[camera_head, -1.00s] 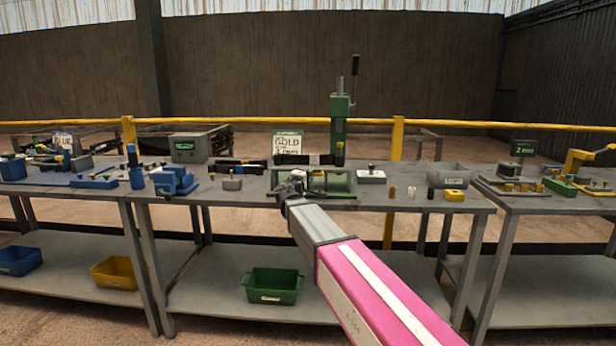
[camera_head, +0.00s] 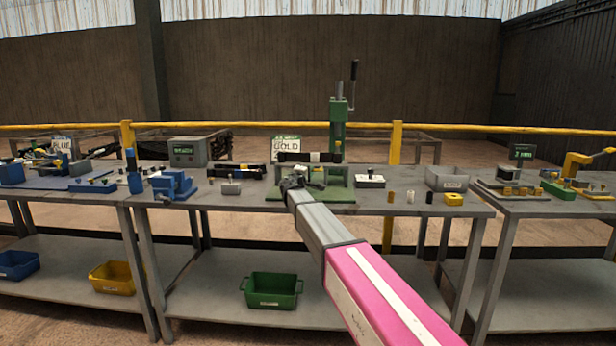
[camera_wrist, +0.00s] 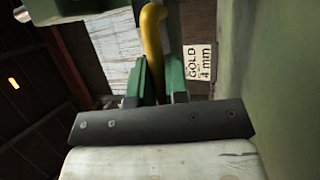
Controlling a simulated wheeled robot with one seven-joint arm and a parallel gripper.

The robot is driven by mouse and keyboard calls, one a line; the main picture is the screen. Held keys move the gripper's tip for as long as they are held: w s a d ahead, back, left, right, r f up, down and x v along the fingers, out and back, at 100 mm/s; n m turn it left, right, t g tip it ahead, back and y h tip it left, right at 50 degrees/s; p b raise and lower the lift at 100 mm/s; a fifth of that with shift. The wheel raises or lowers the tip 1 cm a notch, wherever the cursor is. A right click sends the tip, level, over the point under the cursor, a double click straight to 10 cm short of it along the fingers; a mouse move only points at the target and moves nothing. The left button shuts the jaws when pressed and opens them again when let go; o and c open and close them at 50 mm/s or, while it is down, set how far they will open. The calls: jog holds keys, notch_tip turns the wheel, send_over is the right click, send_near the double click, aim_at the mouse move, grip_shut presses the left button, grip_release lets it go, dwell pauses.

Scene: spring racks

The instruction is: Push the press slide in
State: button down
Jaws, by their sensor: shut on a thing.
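The green press (camera_head: 339,115) stands at the back of the middle bench, with a dark lever on top and a green base (camera_head: 338,194). My gripper (camera_head: 293,183) is at the left front of the press, low beside its base. In the wrist view, my gripper (camera_wrist: 153,92) has its fingers closed around a yellow bent piece (camera_wrist: 153,45). The piece looks like a handle, but I cannot tell whether it belongs to the press slide. Green surfaces stand close above and to the right in that view. The slide is not clearly visible; my gripper and arm cover part of the press front.
A blue fixture (camera_head: 173,184) is to the left. A green bin (camera_head: 271,289) sits on the lower shelf.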

jog(key=shift+w, duration=2.6)
jog(key=c, duration=1.1)
grip_release()
jog(key=shift+w, duration=0.15)
jog(key=shift+c, duration=0.2)
jog(key=shift+d, duration=0.1)
jog(key=shift+s, duration=0.2)
jog(key=shift+s+a+f, duration=0.15)
jog(key=shift+s+a, duration=0.1)
jog(key=shift+s, duration=0.35)
jog(key=v, duration=0.9)
jog(key=shift+s+a, duration=0.1)
jog(key=shift+a, duration=0.05)
